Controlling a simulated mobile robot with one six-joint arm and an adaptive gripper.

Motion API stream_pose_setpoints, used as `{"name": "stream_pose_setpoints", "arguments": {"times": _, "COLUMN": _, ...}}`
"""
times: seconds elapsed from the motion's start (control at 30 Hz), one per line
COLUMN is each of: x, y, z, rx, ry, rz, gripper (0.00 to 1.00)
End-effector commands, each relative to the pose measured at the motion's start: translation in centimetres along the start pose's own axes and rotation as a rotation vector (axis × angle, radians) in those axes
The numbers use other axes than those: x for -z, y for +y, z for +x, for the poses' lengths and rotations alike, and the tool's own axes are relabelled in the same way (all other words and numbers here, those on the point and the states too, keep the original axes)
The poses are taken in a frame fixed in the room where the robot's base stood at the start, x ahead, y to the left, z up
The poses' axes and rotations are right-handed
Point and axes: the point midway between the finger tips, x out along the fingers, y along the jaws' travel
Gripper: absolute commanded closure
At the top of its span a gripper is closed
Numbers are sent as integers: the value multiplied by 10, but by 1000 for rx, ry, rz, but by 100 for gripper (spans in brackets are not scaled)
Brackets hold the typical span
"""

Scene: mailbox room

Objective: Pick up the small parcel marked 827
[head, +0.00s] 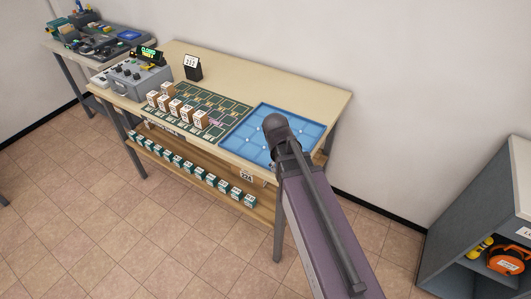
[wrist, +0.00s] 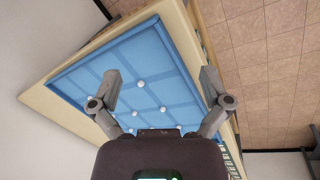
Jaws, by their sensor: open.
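Several small parcels (head: 183,112) with white labelled tops stand in rows on the green gridded board of the table. Their markings are too small to read, so I cannot tell which one is marked 827. In the wrist view my gripper (wrist: 157,83) is open and empty, above the blue gridded tray (wrist: 70,88). The blue tray also shows in the head view (head: 250,124), to the right of the parcels. In the head view my arm covers the tray's right part, and the gripper's fingers cannot be made out.
A grey control box (head: 138,80) with a green display and a small black sign (head: 192,67) stand at the table's back left. Several teal-and-white boxes (head: 197,173) line the lower shelf. A grey cabinet (head: 470,235) stands at right. The floor in front is clear.

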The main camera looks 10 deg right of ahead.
Motion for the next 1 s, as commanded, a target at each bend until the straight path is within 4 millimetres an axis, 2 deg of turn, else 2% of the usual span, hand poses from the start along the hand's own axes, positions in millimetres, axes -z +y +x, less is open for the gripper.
{"name": "stream_pose_setpoints", "arguments": {"times": 0.03, "x": -16, "y": 1, "z": 16, "rx": 33, "ry": -2, "rz": 73, "gripper": 2}}
{"name": "stream_pose_setpoints", "arguments": {"times": 0.1, "x": -31, "y": 1, "z": 32, "rx": 81, "ry": -6, "rz": 172, "gripper": 2}}
{"name": "stream_pose_setpoints", "arguments": {"times": 0.4, "x": -66, "y": -6, "z": 80, "rx": 185, "ry": -38, "rz": 382, "gripper": 2}}
{"name": "stream_pose_setpoints", "arguments": {"times": 0.6, "x": -74, "y": -9, "z": 91, "rx": 209, "ry": -50, "rz": 427, "gripper": 2}}
{"name": "stream_pose_setpoints", "arguments": {"times": 0.93, "x": -75, "y": -9, "z": 90, "rx": 213, "ry": -52, "rz": 434, "gripper": 2}}
{"name": "stream_pose_setpoints", "arguments": {"times": 0.97, "x": -75, "y": -9, "z": 90, "rx": 212, "ry": -52, "rz": 434, "gripper": 5}}
{"name": "stream_pose_setpoints", "arguments": {"times": 1.0, "x": -75, "y": -9, "z": 90, "rx": 212, "ry": -52, "rz": 434, "gripper": 17}}
